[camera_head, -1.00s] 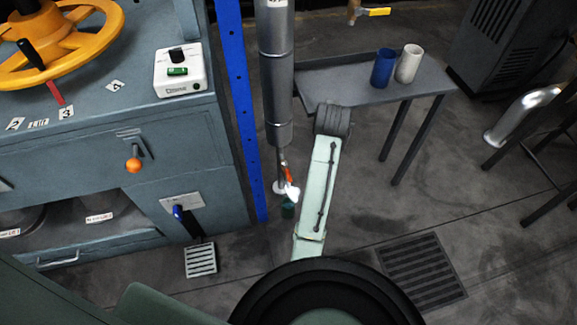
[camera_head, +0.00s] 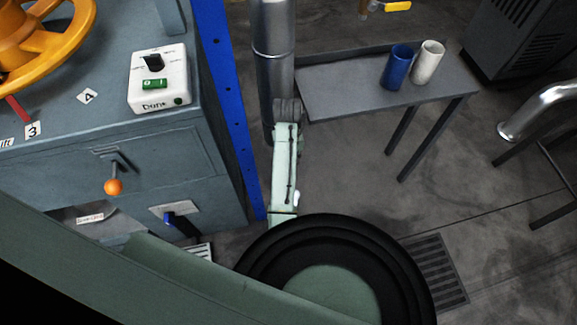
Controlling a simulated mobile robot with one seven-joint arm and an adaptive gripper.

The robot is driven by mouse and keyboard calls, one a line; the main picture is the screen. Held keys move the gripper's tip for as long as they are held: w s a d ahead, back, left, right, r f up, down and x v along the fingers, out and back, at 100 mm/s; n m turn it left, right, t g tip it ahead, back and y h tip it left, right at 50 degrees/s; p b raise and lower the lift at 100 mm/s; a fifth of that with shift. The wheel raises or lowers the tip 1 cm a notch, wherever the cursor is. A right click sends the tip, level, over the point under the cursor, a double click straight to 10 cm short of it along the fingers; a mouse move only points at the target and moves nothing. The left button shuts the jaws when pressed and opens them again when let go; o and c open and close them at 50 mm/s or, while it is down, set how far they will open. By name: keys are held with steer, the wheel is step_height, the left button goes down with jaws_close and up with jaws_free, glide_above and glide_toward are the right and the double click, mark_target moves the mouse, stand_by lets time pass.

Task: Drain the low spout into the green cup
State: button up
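The grey vertical pipe (camera_head: 273,85) stands right of the blue post. Its lower end, with the low spout, is hidden behind my pale green arm link (camera_head: 285,165). The green cup is not visible now; the area below the pipe is covered by my arm and the black round part of my body. A small white patch (camera_head: 297,198) shows at the right edge of my arm link; I cannot tell what it is.
A grey side table (camera_head: 330,92) holds a blue cup (camera_head: 398,66) and a white cup (camera_head: 428,62). The press cabinet, with a white control box (camera_head: 158,78), an orange knob (camera_head: 114,187) and a blue handle (camera_head: 178,222), stands left.

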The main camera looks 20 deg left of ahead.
step_height(320, 180, down, 10)
steer(key=shift+s+f, duration=0.15)
stand_by(0.3)
jaws_close()
stand_by(0.4)
stand_by(0.4)
